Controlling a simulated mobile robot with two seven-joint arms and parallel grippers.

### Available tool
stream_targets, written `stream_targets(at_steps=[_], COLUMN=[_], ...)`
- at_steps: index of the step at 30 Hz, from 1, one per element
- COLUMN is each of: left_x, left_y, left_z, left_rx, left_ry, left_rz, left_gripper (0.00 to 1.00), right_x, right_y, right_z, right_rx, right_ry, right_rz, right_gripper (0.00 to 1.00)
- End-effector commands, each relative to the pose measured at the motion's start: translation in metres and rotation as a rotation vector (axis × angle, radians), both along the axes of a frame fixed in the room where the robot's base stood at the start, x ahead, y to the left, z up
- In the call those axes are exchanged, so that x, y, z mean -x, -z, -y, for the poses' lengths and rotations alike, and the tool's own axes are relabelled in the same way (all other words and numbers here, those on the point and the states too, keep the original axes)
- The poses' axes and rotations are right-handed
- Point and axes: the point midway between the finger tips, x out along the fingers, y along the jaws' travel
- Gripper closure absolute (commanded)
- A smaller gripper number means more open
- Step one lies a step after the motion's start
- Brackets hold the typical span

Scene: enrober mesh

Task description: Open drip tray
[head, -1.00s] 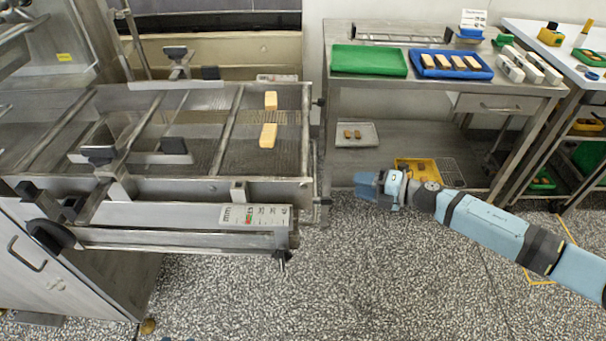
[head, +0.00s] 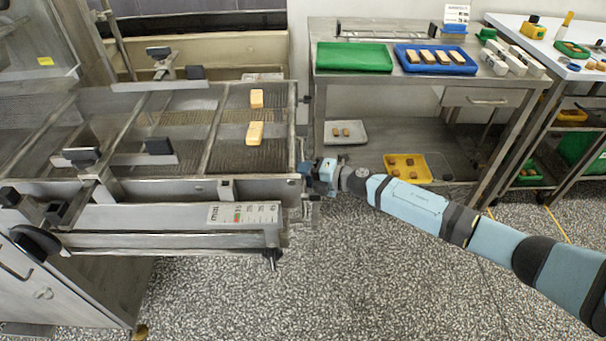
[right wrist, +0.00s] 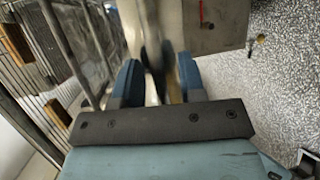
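The enrober's mesh belt (head: 230,155) lies in a metal frame at the left, with two pale bars on it. Below the frame is a long metal ledge (head: 165,240), which may be part of the drip tray; I cannot clearly tell the tray apart. My right gripper (head: 310,178) is at the right end of the frame, its tips partly hidden against it. In the right wrist view its two blue fingers (right wrist: 157,78) are apart, with a blurred grey metal part between them; contact is unclear. My left gripper is not in view.
A steel table (head: 335,92) at the back right holds a green tray (head: 354,57) and a blue tray (head: 435,68). A yellow tray (head: 407,167) is on its lower shelf. A black knob (head: 272,258) juts below the frame. The speckled floor in front is clear.

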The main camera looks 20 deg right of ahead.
Motion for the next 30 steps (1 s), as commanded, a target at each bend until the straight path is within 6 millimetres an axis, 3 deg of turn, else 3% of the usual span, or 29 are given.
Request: stream_targets(at_steps=[5,10,11,22,26,30], left_x=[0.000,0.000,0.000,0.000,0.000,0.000], left_y=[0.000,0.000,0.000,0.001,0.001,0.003], left_z=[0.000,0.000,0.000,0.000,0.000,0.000], left_rx=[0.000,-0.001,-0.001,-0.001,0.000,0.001], left_ry=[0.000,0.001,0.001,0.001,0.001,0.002], left_rz=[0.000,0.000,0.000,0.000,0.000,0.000], left_gripper=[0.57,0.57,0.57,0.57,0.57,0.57], right_x=[0.000,0.000,0.000,0.003,0.009,0.020], right_y=[0.000,0.000,0.000,0.001,0.002,0.002], right_z=[0.000,0.000,0.000,0.011,0.033,0.069], right_rx=[0.000,0.000,0.000,0.001,0.003,0.003], right_ry=[0.000,0.000,0.000,0.000,0.002,0.002], right_rz=[0.000,0.000,0.000,-0.002,-0.002,-0.003], right_gripper=[0.63,0.98,1.00,1.00,1.00,1.00])
